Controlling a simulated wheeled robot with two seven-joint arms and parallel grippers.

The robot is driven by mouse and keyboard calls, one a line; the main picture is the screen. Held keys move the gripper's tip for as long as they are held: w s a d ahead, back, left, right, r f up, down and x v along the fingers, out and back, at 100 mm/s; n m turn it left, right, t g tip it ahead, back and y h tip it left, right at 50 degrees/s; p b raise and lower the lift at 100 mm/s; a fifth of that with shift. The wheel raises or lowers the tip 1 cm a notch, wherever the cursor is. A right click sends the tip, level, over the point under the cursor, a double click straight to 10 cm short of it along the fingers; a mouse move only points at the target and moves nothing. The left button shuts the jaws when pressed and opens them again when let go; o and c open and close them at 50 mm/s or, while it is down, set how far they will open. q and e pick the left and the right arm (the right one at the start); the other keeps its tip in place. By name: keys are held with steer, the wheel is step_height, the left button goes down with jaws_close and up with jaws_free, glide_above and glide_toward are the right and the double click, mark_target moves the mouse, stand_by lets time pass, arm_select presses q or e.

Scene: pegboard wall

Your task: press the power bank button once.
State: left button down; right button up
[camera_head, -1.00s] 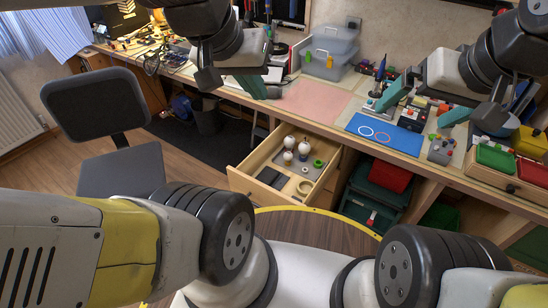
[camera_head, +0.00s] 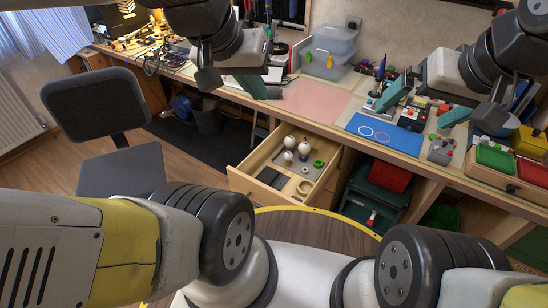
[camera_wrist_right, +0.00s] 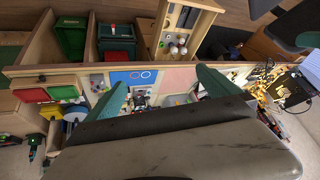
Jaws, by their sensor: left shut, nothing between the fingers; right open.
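I cannot pick out the power bank or its button for certain; several small devices on the workbench are too small to tell apart. My left gripper (camera_head: 260,90), with teal fingers, is shut and empty above the bench's front edge, left of the pink mat. My right gripper (camera_head: 442,108) is open and empty over the right part of the bench, above the small devices. In the right wrist view its two teal fingers (camera_wrist_right: 160,92) stand wide apart, with the blue mat (camera_wrist_right: 134,77) and small devices beyond them.
An open drawer (camera_head: 239,177) holds white jars, a green ring and dark flat items. The blue mat (camera_head: 404,139) and a pink mat (camera_head: 312,101) lie on the bench. Green (camera_head: 496,158) and red (camera_head: 531,172) trays stand at the right. A chair (camera_head: 95,103) stands left.

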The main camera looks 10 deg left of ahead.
jaws_close()
stand_by(0.3)
stand_by(1.3)
